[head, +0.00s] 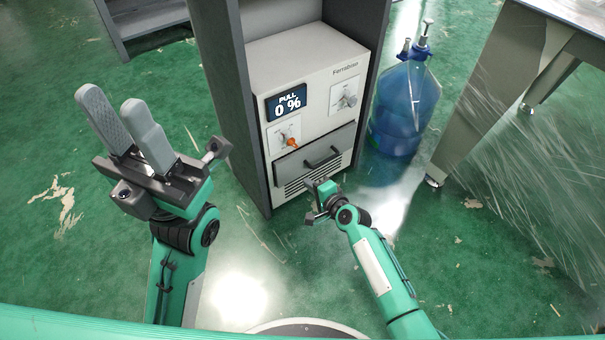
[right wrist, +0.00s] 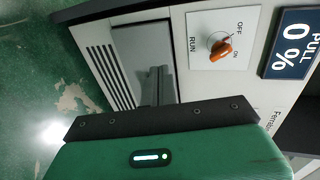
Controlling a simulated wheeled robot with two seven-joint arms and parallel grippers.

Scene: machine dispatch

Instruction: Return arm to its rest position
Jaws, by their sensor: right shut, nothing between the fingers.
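My right arm reaches up from the lower right in the head view. Its gripper (head: 320,190) is low in front of the machine (head: 310,85), just below the grey drawer front (head: 300,165) and its dark handle (head: 322,157). In the right wrist view, my right gripper's fingers (right wrist: 156,82) are together, with nothing between them, in front of the machine's lower panel. Whether they touch the machine cannot be told. My left gripper (head: 108,100) is raised at the left, its two grey fingers apart and empty, clear of the machine.
The machine's display (head: 287,103) reads "PULL 0 %". An orange knob (head: 292,142) sits below it; the wrist view shows it too (right wrist: 221,48). A blue water bottle (head: 402,105) stands right of the machine. A metal table (head: 500,80) is further right. Green floor is open at left.

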